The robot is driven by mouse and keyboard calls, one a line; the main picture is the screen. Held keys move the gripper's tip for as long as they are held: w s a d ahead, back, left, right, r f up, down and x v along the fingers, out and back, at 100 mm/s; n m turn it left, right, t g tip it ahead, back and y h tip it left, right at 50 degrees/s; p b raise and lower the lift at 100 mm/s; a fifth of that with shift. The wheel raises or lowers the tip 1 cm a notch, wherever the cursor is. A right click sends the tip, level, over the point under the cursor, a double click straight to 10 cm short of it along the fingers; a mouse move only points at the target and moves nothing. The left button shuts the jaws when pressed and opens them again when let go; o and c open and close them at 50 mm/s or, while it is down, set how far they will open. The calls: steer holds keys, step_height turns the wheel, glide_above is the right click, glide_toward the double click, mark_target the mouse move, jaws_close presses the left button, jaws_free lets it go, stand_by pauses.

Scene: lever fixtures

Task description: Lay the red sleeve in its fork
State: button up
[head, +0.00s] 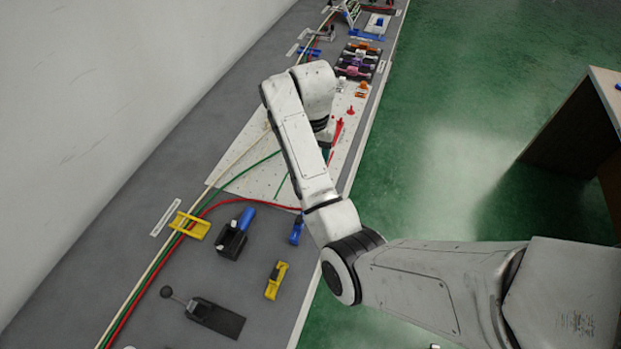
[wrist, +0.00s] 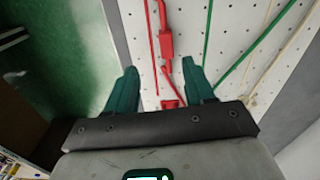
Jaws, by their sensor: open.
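A red sleeve-like piece (wrist: 166,46) lies on the white perforated board (wrist: 230,22), ahead of my gripper in the wrist view; red also shows beside my arm in the head view (head: 337,131). A slim red part (wrist: 175,86) and a small red block (wrist: 172,104) show nearer, between my fingers in the picture. I cannot tell which of these is the fork. My gripper (wrist: 159,68) is open, with its two teal fingers apart and nothing between them touching either. In the head view my arm hides most of the gripper.
Red, green (wrist: 262,35) and beige cords run along the board. Yellow (head: 189,225), black (head: 232,236) and blue fixtures and a black lever base (head: 215,317) stand on the grey bench. Several coloured fixtures (head: 357,62) stand farther along. Green floor lies right.

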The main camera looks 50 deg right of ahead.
steer(key=shift+m, duration=0.3)
steer(key=f, duration=0.3)
steer(key=f+p, duration=0.1)
steer(key=f, duration=0.2)
steer(key=w+f, duration=0.1)
steer(key=f, duration=0.3)
steer(key=shift+d, duration=0.1)
steer(key=shift+c, duration=0.3)
steer(key=shift+r, duration=0.1)
jaws_close()
steer(key=shift+w, duration=0.1)
